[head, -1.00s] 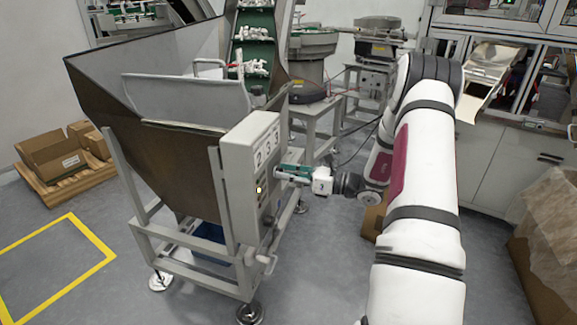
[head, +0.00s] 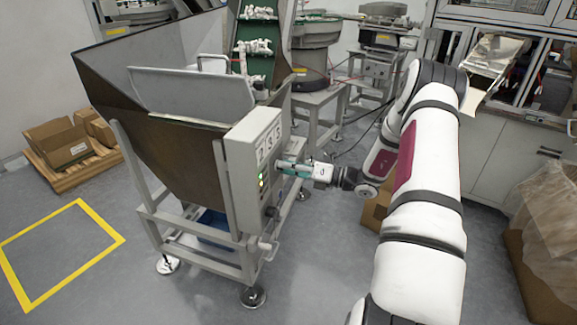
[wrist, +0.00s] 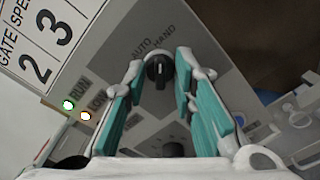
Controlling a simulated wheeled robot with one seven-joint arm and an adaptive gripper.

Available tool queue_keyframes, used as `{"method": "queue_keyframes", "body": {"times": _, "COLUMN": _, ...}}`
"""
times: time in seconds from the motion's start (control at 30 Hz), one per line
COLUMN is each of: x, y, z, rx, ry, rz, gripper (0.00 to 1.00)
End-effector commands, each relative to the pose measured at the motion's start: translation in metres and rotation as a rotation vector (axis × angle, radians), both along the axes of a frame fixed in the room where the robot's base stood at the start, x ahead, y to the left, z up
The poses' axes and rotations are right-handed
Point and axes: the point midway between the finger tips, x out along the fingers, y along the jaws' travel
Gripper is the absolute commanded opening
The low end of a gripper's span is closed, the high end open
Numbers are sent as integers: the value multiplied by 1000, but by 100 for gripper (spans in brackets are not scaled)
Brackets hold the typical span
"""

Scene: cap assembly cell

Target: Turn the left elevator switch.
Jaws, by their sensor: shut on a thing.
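The black switch knob (wrist: 159,70) marked AUTO and HAND is on the grey control panel in the wrist view. My gripper (wrist: 160,72) has its teal-padded fingers on either side of this knob and is shut on it. A second dark knob (wrist: 173,150) shows lower on the panel, partly cut off by my gripper body. In the head view my gripper (head: 284,167) reaches the right face of the grey control box (head: 240,165); the knob itself is hidden there. The green RUN lamp (wrist: 69,105) and the amber LOW lamp (wrist: 85,116) are lit.
The control box is fixed to the big metal hopper (head: 165,110) on its frame. A green elevator belt (head: 254,47) with white parts rises behind it. A cardboard box (head: 375,212) stands behind my arm. Floor in front of the hopper is clear, with a yellow-marked square (head: 95,212).

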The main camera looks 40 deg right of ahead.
Motion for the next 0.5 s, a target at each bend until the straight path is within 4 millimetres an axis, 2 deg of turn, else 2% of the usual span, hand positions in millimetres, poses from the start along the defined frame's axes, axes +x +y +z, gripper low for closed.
{"method": "queue_keyframes", "body": {"times": 0.43, "x": 0, "y": -1, "z": -1, "rx": 6, "ry": 7, "rz": -3, "gripper": 0}}
{"method": "queue_keyframes", "body": {"times": 0.47, "x": 0, "y": -1, "z": -1, "rx": 6, "ry": 7, "rz": -3, "gripper": 31}}
{"method": "queue_keyframes", "body": {"times": 0.5, "x": 0, "y": -1, "z": -1, "rx": 6, "ry": 7, "rz": -3, "gripper": 40}}
